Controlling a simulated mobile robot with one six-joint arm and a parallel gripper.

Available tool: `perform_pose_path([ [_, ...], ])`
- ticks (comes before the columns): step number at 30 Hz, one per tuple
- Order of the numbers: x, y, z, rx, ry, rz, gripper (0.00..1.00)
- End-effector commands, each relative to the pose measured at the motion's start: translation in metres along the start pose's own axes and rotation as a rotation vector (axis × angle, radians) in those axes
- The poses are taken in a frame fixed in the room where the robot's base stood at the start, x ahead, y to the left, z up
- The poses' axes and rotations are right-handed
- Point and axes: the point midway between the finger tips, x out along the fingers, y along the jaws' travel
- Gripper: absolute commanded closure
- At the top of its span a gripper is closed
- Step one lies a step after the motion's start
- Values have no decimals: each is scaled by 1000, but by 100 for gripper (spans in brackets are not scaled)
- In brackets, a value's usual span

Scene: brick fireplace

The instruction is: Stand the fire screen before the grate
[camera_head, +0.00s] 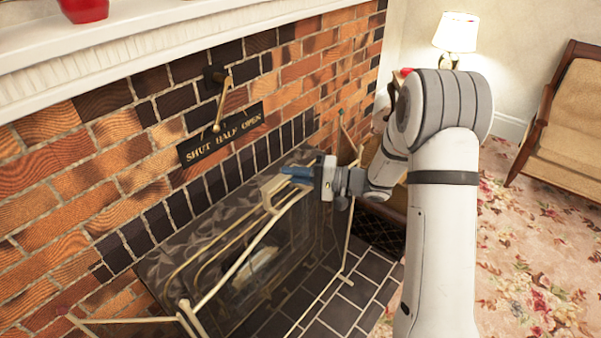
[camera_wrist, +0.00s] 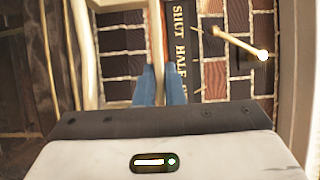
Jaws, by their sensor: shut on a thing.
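The fire screen (camera_head: 253,242) has a brass-coloured frame, a see-through front panel and folded side wings. It is in front of the dark fireplace opening in the head view, over the tiled hearth. I cannot tell whether its foot touches the tiles. My gripper (camera_head: 284,175), with blue fingertips, is shut on the pale handle at the screen's top. In the wrist view my blue fingers (camera_wrist: 160,86) close around a pale upright bar of the handle (camera_wrist: 156,40). The grate (camera_head: 255,270) shows only dimly behind the screen.
A lever hangs on the brick wall above a dark plate (camera_head: 221,134) reading "SHUT HALF OPEN". A white mantel (camera_head: 150,40) overhangs the bricks. Dark hearth tiles (camera_head: 362,291) lie in front.

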Motion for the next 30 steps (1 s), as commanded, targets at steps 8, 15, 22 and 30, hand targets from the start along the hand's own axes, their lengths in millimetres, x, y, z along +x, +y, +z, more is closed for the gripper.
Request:
perform_pose_path([
  [8,0,0,-1,-4,0,-6,100],
  [15,0,3,-1,-5,0,-6,100],
  [22,0,5,-1,-5,0,-6,100],
  [30,0,9,-1,-4,0,-6,100],
])
